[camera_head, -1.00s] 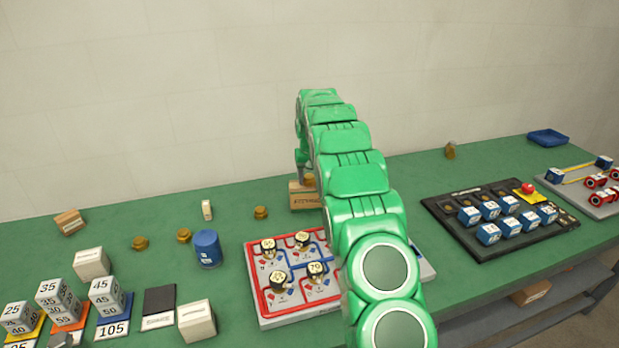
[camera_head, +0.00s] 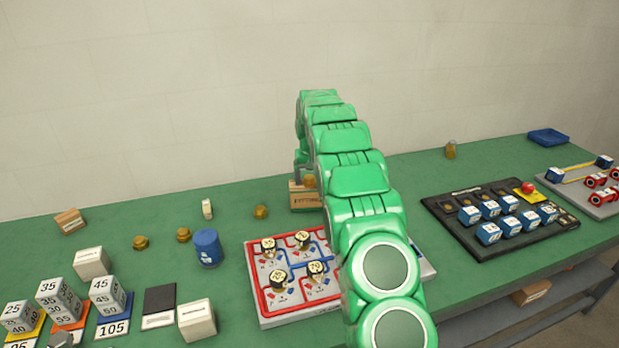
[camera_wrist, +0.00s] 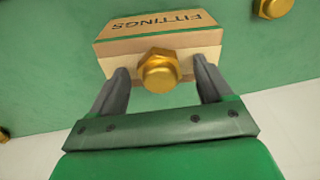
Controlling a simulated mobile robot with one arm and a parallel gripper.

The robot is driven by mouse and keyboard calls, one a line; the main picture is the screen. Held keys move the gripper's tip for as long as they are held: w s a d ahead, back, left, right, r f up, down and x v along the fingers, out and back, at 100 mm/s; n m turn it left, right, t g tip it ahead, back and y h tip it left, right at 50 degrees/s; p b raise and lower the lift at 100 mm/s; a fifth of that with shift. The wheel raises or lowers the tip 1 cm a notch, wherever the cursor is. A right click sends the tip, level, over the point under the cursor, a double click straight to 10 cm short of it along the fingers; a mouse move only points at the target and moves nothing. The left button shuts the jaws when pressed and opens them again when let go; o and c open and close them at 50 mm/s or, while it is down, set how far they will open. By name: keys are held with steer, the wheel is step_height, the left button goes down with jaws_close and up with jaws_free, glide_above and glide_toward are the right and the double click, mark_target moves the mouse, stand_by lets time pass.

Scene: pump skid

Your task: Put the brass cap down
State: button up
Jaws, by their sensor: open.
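A brass cap (camera_wrist: 159,72) with a hexagonal end sits between the fingertips of my gripper (camera_wrist: 162,69) in the wrist view. The fingers are open, with a visible gap on each side of the cap. The cap overlaps the edge of the cardboard FITTINGS box (camera_wrist: 165,35). In the head view this cap (camera_head: 309,181) shows at the top of the box (camera_head: 304,201), beside my arm. I cannot tell exactly how it rests on the box. My green arm hides most of the gripper there.
Other brass caps stand on the green bench left of the box, including one close by (camera_head: 261,211). A blue can (camera_head: 207,248) stands left of the red-and-blue piping board (camera_head: 262,300). A black tray (camera_head: 465,235) lies right of my arm.

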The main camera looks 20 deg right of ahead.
mark_target(310, 179)
step_height(310, 179, up, 11)
steer(key=s, duration=0.1)
steer(key=s+a+r, duration=0.3)
steer(key=s+r, duration=0.1)
steer(key=s, duration=0.3)
steer(key=s+a+r, duration=0.2)
steer(key=s+r, duration=0.2)
steer(key=s, duration=0.2)
steer(key=s+a+n+g, duration=0.1)
steer(key=s+a, duration=0.3)
steer(key=s, duration=1.3)
steer(key=s+a+g, duration=0.1)
steer(key=s+a, duration=0.2)
steer(key=s, duration=1.4)
steer(key=s+f, duration=0.2)
steer(key=s, duration=0.6)
steer(key=s+a+f+g, duration=0.1)
steer(key=s+f, duration=0.1)
steer(key=s, duration=0.6)
steer(key=shift+a+f, duration=0.2)
steer(key=shift+a, duration=0.1)
steer(key=shift+s+a, duration=0.1)
